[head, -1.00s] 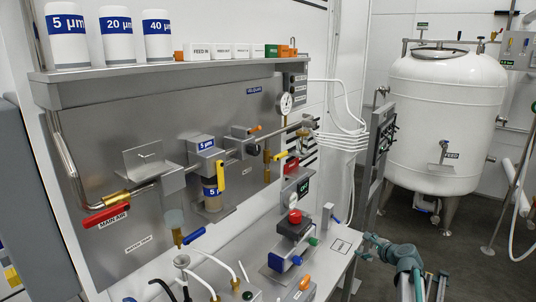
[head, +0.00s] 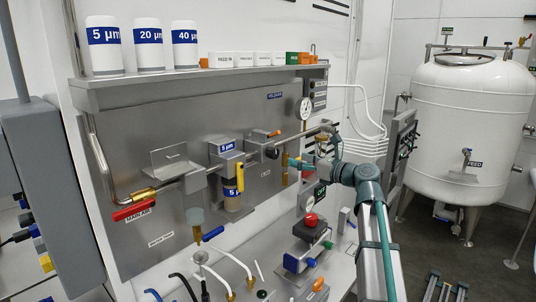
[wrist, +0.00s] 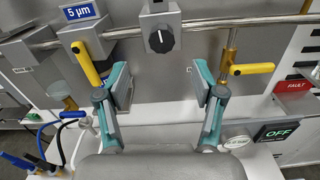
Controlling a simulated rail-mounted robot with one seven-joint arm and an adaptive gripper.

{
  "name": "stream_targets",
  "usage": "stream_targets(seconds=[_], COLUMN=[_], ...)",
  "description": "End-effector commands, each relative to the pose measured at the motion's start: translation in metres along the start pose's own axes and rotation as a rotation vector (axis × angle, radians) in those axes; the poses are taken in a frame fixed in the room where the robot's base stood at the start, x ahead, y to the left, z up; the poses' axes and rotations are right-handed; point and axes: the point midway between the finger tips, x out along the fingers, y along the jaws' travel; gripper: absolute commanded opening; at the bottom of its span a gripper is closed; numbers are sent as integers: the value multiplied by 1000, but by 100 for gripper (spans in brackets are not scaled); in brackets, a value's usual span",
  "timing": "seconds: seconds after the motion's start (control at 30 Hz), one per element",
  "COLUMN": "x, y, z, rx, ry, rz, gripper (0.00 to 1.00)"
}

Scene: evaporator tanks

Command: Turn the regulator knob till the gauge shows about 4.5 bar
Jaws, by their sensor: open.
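The regulator knob is black with a white pointer mark. It faces out from a grey block on the pipe, at the top middle of the wrist view (wrist: 160,41), and also shows in the head view (head: 271,152). The pointer slants towards the upper left. The round white gauge (head: 305,109) is on the panel up and right of the knob; its reading is too small to tell. My gripper (wrist: 164,86) is open and empty. Its two teal fingers are spread below the knob in the wrist view, apart from it. In the head view it is right of the knob.
A filter marked 5 µm (wrist: 80,12) with a yellow lever (wrist: 86,62) is left of the knob. Another yellow lever (wrist: 252,69) sits right, close to the right finger. A steel shelf (head: 200,82) runs above. Bench valves and hoses lie below.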

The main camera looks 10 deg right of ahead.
Motion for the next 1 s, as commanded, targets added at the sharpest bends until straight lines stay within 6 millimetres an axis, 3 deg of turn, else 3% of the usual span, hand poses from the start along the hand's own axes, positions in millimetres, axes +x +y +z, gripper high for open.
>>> stream_targets(seconds=[0.6, 1.0], x=[90, 105], y=[-2, -1], z=[0, -2], rx=[-1, -2], ry=[2, 2], rz=[-1, -2], gripper=[68, 68])
